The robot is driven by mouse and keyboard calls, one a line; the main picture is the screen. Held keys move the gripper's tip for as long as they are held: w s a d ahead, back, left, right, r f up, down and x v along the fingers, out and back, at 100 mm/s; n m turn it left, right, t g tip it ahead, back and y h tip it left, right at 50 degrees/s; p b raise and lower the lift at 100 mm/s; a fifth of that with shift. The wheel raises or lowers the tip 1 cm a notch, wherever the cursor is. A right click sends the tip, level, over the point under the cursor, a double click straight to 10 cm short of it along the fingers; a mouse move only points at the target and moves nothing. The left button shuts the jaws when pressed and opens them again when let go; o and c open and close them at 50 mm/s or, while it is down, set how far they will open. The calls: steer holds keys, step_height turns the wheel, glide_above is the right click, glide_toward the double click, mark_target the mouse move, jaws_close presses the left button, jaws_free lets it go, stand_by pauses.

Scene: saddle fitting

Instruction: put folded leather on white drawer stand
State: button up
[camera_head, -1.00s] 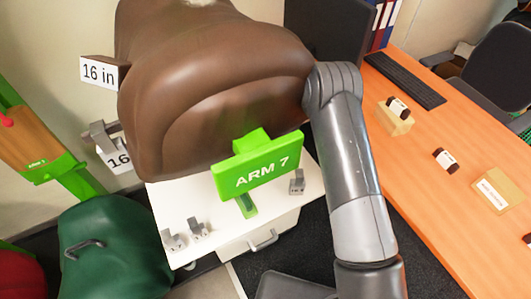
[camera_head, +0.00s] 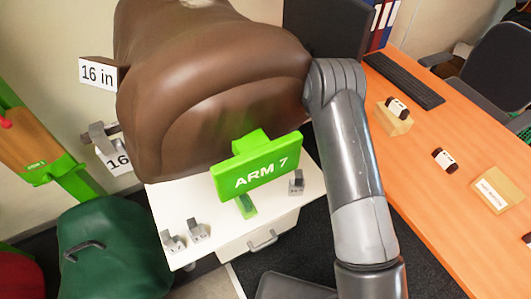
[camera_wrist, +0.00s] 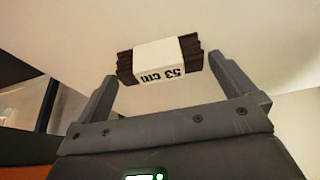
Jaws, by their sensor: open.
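The folded leather (camera_wrist: 160,60) is a dark brown folded bundle with a white band marked "53 cm", upside down in the wrist view. It lies against a pale surface, in or just beyond the gap between my gripper's (camera_wrist: 164,74) fingers. My gripper is open, with one finger to each side of the leather; whether either touches it I cannot tell. The white drawer stand (camera_head: 172,207) is in the lower middle of the head view. In the head view the gripper and leather are hidden behind the large brown saddle form (camera_head: 215,85).
A green "ARM 7" sign (camera_head: 255,175) rises above the stand, and several small grey metal pieces (camera_head: 196,229) sit on its top. A desk (camera_head: 430,210) with blocks and small brown rolls is at right. A green saddle form (camera_head: 110,250) stands at lower left.

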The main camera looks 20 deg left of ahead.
steer(key=v, duration=1)
steer(key=shift+r, duration=0.15)
steer(key=s+d+r+m+g+h, duration=0.2)
steer(key=s+d+r+m+g, duration=0.1)
steer(key=s+d+r, duration=0.55)
steer(key=s+d+r+m+g+h, duration=0.15)
steer(key=s+d+r, duration=0.35)
steer(key=s, duration=0.6)
steer(key=s+d+r+m+t, duration=0.2)
steer(key=s+d+r+t, duration=0.1)
steer(key=d+r, duration=0.6)
steer(key=s+d+r+m+t, duration=0.2)
steer(key=s+d+r+t, duration=0.2)
steer(key=d+r, duration=0.6)
steer(key=v, duration=0.5)
